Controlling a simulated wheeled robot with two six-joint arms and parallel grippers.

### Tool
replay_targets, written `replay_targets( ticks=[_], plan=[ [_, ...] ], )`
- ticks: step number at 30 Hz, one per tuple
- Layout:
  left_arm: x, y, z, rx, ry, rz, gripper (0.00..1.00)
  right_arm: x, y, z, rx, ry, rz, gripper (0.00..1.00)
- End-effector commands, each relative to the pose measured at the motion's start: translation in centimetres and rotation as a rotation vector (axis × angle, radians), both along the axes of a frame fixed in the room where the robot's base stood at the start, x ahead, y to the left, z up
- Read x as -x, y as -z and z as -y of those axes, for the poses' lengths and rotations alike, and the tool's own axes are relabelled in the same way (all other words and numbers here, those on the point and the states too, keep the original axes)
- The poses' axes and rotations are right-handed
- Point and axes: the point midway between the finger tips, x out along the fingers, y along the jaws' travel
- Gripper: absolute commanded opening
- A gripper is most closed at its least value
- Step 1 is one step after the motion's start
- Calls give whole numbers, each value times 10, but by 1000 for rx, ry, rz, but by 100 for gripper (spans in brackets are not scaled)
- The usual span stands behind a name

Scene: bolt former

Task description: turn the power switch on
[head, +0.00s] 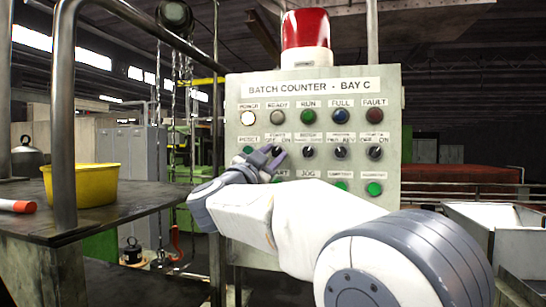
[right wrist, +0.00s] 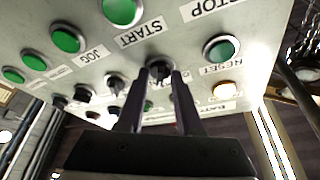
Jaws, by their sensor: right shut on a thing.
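The power switch (right wrist: 159,69) is a black rotary knob in the second row of the grey control panel (head: 310,96). A small label with OFF and ON stands above it in the head view. My right gripper (head: 273,153) reaches the knob, its dark fingers on either side of it, shut on it. The right wrist view also shows the two fingers (right wrist: 160,85) around the knob. The fingers partly hide the knob, so its exact pointing is hard to tell. The POWER lamp (head: 248,118) glows bright white. My left gripper is not in view.
Green RESET (head: 248,150) sits just left of the switch, and other black knobs (head: 308,152) to its right. Green buttons (head: 374,189) lie below. A red beacon (head: 305,36) tops the panel. A railed table with a yellow bowl (head: 80,185) stands at left.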

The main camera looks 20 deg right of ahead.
Motion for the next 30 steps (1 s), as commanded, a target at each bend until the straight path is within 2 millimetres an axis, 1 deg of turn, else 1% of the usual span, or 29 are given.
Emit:
replay_targets(
  ticks=[14, 15, 17, 18, 26, 30],
  plan=[
    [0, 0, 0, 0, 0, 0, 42, 1, -1, 1, -14, 2, 11, 0],
    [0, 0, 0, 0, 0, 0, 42, 1, -1, 1, -14, 2, 11, 38],
    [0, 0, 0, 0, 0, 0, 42, 1, -1, 1, -14, 2, 11, 61],
    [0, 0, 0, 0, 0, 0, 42, 1, -1, 1, -14, 2, 11, 64],
    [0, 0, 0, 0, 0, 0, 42, 0, 0, 0, -13, 0, 10, 64],
    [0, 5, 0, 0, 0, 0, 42, 6, 4, -7, -13, -2, 10, 64]
  ],
)
